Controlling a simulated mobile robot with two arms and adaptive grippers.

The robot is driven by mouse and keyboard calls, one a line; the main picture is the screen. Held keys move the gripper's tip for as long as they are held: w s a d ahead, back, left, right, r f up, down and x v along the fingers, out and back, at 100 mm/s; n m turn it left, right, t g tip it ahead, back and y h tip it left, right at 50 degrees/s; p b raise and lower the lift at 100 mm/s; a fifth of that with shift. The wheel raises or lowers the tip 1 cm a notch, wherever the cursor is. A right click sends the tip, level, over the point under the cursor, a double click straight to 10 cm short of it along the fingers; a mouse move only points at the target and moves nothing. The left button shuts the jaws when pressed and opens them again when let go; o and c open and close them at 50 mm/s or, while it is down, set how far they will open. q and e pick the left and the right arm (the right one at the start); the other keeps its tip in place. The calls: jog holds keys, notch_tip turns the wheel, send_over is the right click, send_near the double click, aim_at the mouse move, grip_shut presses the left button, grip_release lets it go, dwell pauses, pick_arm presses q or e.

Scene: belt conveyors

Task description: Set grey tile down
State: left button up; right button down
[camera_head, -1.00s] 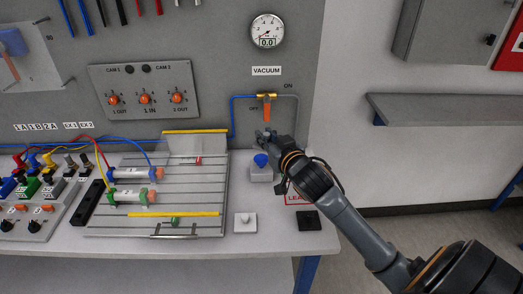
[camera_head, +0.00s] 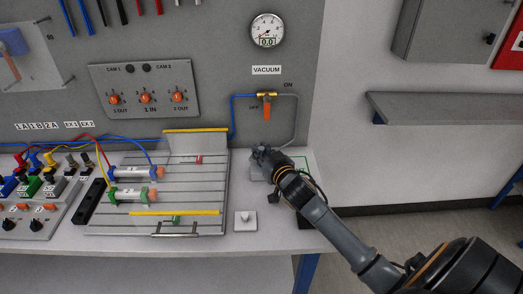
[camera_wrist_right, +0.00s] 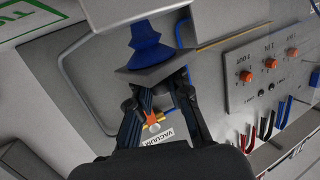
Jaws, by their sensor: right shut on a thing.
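The grey tile (camera_wrist_right: 150,64) shows in the right wrist view as a thin dark-grey plate between my right fingertips. My right gripper (camera_wrist_right: 157,82) is shut on it; in the head view the gripper (camera_head: 262,152) is over the grey pedestal beneath the valve. The blue suction cup (camera_wrist_right: 148,35) is against or very close to the tile's far face; I cannot tell whether they touch. The cup stands on a grey block (camera_wrist_right: 120,10). In the head view my gripper hides the cup and tile. My left gripper is not in view.
The vacuum gauge (camera_head: 267,31) hangs above the valve with an orange handle (camera_head: 267,112) pointing down. A white tile with a knob (camera_head: 245,222) lies left of my arm. A slotted plate (camera_head: 160,195) with cylinders is farther left. A dark pad (camera_head: 306,223) is partly behind my arm.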

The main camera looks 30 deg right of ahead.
jog(key=c, duration=1.3)
grip_release()
jog(key=shift+f, duration=0.1)
jog(key=shift+o, duration=0.2)
jog(key=shift+r, duration=0.25)
jog(key=shift+s+f, duration=0.15)
jog(key=shift+s, duration=0.2)
jog(key=b+v, duration=0.1)
jog(key=v, duration=1)
jog(key=shift+s, duration=0.2)
jog(key=shift+a, duration=0.1)
